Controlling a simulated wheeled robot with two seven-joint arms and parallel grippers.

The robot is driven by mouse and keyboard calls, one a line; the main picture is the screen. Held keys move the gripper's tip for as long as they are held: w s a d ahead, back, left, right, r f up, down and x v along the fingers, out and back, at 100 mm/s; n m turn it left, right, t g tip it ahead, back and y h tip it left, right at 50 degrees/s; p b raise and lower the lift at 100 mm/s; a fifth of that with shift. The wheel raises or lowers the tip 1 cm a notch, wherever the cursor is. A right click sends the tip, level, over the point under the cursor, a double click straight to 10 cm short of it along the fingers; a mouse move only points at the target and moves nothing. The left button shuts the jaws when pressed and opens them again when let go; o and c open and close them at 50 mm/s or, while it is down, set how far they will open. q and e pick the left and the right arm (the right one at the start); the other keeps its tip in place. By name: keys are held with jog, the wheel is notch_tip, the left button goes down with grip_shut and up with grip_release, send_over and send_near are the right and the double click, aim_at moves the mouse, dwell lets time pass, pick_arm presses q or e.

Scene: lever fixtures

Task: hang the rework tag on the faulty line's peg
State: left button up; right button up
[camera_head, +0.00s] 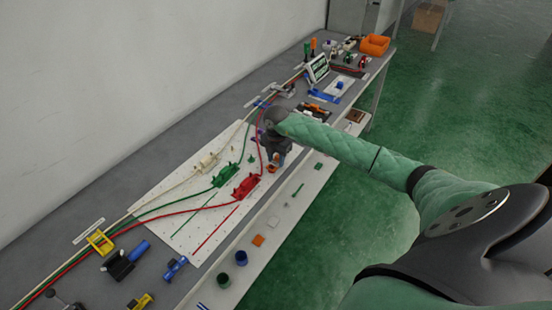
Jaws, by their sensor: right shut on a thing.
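Three cable lines run along the bench, each with a fixture on the white pegboard (168,197): a cream fixture (208,160), a green fixture (227,175) and a red fixture (246,186). My right gripper (274,166) points down over the board's right edge, just beyond the red fixture. It is shut on a small orange thing, which looks like the rework tag but is mostly hidden by the fingers. The pegs are too small to tell apart, and nothing I can make out marks a faulty line. My left gripper is not in view.
A tilted display (317,68) and an orange bin (375,44) stand toward the far end. A yellow clamp (100,242) and blue-black tools (122,262) lie at the near end. Dark cups (241,258) and small coloured pieces lie along the front strip. A wall backs the bench.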

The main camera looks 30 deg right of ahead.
jog(key=shift+f+b, duration=0.45)
jog(key=shift+f, duration=0.15)
dwell(0.3)
jog(key=o, duration=1.5)
jog(key=shift+r, duration=0.1)
jog(key=shift+r+p, duration=1.5)
jog(key=shift+r, duration=1.9)
